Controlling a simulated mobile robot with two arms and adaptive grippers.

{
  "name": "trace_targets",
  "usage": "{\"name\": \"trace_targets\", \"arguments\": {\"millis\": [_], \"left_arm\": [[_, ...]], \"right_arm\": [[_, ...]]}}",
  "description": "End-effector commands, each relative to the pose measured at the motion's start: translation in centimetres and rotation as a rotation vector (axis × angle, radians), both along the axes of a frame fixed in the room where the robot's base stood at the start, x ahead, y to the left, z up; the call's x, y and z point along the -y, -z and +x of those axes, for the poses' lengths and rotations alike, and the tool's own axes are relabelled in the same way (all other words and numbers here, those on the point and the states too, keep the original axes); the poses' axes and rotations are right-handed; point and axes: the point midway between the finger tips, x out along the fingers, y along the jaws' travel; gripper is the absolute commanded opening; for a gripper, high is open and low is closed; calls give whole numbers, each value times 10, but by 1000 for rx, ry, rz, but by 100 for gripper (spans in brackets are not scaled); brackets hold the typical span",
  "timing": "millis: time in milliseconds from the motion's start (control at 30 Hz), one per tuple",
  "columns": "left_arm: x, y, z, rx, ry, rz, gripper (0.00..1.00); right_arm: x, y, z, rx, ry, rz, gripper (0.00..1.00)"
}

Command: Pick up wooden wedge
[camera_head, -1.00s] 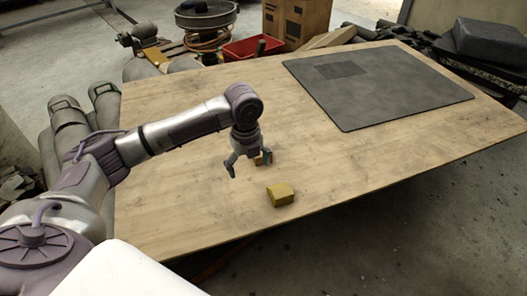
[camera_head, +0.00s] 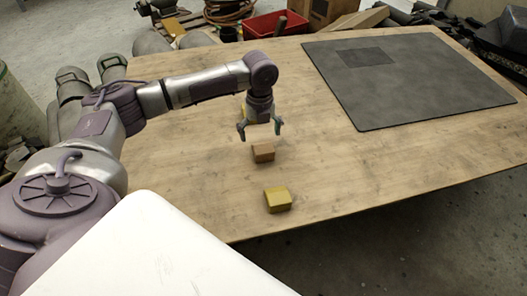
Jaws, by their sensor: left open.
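A small brown wooden block (camera_head: 263,153) lies on the wooden table, just below my left gripper in the picture; I take it for the wooden wedge, though its wedge form is not clear. My left gripper (camera_head: 260,132) is open and empty, pointing down, its fingers apart above and slightly behind the block in the picture. I see no contact with the block. A yellow block (camera_head: 278,199) with a sloped-looking top lies nearer, by the table's front edge. My right gripper is not in view.
The wooden table (camera_head: 390,165) is bare around the blocks. A dark grey mat (camera_head: 430,85) covers its far right part. A red bin (camera_head: 274,24), a cardboard box (camera_head: 327,12) and a wooden piece (camera_head: 362,18) stand beyond the far edge.

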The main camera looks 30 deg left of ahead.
Motion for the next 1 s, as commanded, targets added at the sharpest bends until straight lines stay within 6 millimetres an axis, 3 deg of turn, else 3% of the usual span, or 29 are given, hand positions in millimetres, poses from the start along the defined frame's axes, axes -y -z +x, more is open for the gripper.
{"name": "trace_targets", "arguments": {"millis": [267, 500, 833, 1000], "left_arm": [[3, 25, 1, 0, 1, 0, 92], [6, 59, 4, 0, -1, 0, 92], [6, 65, 4, 1, 0, 0, 92], [6, 65, 4, 1, 0, 0, 63]], "right_arm": [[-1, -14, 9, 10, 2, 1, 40], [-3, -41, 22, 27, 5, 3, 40], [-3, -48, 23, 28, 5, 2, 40], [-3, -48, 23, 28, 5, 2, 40]]}}
